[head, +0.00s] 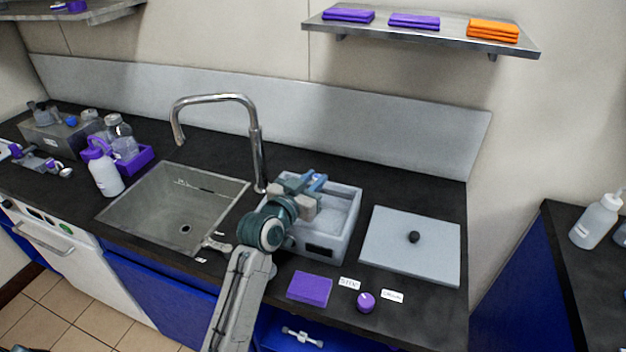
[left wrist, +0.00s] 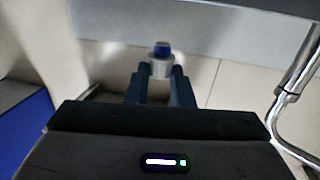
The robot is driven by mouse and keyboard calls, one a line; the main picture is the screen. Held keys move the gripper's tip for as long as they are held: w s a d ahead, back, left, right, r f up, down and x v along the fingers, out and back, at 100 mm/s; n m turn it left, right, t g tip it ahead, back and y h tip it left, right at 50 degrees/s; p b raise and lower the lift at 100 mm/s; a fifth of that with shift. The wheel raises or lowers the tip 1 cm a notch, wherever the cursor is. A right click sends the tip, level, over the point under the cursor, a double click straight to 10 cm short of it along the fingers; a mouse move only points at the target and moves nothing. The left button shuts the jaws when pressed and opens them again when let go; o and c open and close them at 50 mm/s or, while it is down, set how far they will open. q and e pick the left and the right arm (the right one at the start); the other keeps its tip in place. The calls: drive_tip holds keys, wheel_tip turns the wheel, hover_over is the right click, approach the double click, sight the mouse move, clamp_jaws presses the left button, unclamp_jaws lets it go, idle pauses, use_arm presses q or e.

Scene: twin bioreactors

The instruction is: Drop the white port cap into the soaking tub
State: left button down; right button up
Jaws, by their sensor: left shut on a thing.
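My left gripper (head: 318,184) is above the grey soaking tub (head: 349,245), over its back left part. In the left wrist view, the gripper (left wrist: 161,72) is shut on a small whitish-grey round piece with a blue part on top, which I take for the white port cap (left wrist: 160,68). In the head view, the gripper mostly hides the held piece, and only some blue shows. The tub is open and has a pale inside and a dark plate on its front wall. My right gripper is not in view.
The tub's flat grey lid (head: 390,257) with a black knob lies to the right. A sink (head: 160,205) with a tall tap (head: 256,150) is to the left. A purple sponge-like block (head: 310,288), a purple cap (head: 366,301) and small labels lie in front.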

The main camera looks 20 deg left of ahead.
use_arm(q)
drive_tip(key=c, duration=1.2)
unclamp_jaws()
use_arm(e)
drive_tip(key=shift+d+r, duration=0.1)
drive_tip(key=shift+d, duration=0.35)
use_arm(q)
drive_tip(key=shift+s+a, duration=0.15)
drive_tip(key=shift+s, duration=0.4)
drive_tip(key=b+v, duration=0.2)
drive_tip(key=v, duration=0.7)
drive_tip(key=shift+s+r, duration=0.15)
drive_tip(key=shift+s, duration=0.2)
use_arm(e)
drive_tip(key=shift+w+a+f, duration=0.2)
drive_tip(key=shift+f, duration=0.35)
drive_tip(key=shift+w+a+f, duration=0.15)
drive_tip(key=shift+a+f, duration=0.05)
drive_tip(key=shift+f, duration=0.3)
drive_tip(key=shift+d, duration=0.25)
